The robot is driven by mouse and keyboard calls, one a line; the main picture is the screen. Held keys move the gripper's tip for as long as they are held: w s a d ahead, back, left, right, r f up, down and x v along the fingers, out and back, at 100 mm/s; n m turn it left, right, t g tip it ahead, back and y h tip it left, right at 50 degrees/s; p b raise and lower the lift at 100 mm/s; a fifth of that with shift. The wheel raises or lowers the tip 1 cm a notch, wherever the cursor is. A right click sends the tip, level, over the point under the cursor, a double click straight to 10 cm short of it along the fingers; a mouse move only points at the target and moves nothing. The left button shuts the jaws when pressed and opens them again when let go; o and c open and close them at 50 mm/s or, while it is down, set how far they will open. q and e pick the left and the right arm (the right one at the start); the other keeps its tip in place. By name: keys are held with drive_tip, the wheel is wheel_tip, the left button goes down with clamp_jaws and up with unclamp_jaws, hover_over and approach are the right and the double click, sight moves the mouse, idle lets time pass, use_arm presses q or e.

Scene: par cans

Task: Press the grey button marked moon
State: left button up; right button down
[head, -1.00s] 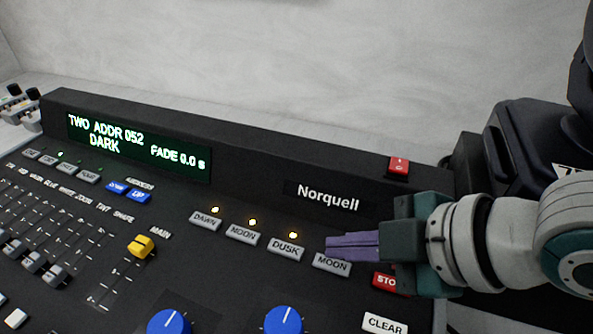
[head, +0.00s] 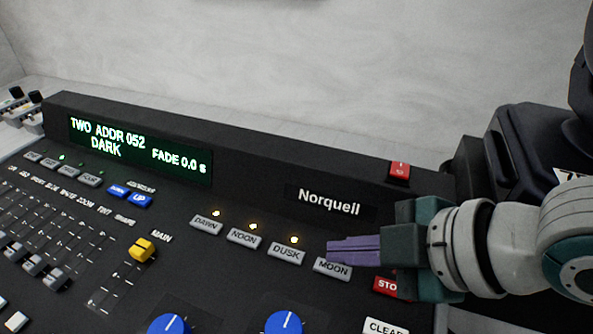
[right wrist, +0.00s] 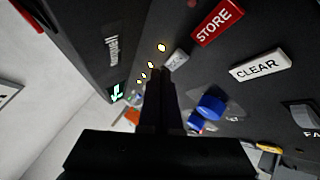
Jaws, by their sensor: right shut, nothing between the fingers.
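The grey MOON button (head: 333,268) is the rightmost of a row of grey buttons on the dark console. Its label is readable, and its upper edge lies close under my gripper's fingers. My right gripper (head: 332,250) is shut and empty, its purple fingers pointing left just above and behind the button. I cannot tell whether the fingertips touch it. In the right wrist view, the dark fingers (right wrist: 160,78) reach toward the row of lights, and a grey button (right wrist: 177,58) shows beside them, its label unreadable. My left gripper is out of view.
Grey buttons DAWN (head: 206,225), NOON (head: 244,238) and DUSK (head: 287,254) have lit yellow lamps. A red button (head: 386,286), partly hidden, and a white CLEAR button (head: 386,327) are near my wrist. The display (head: 140,145) reads DARK. Blue knobs (head: 284,322) stand in front.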

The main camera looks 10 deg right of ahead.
idle(0.3)
drive_tip(key=shift+f, duration=0.15)
idle(0.4)
drive_tip(key=shift+f, duration=0.3)
drive_tip(key=shift+f+b, duration=0.4)
idle(0.5)
drive_tip(key=shift+r, duration=0.1)
drive_tip(key=shift+r+p, duration=0.75)
drive_tip(key=shift+p, duration=0.2)
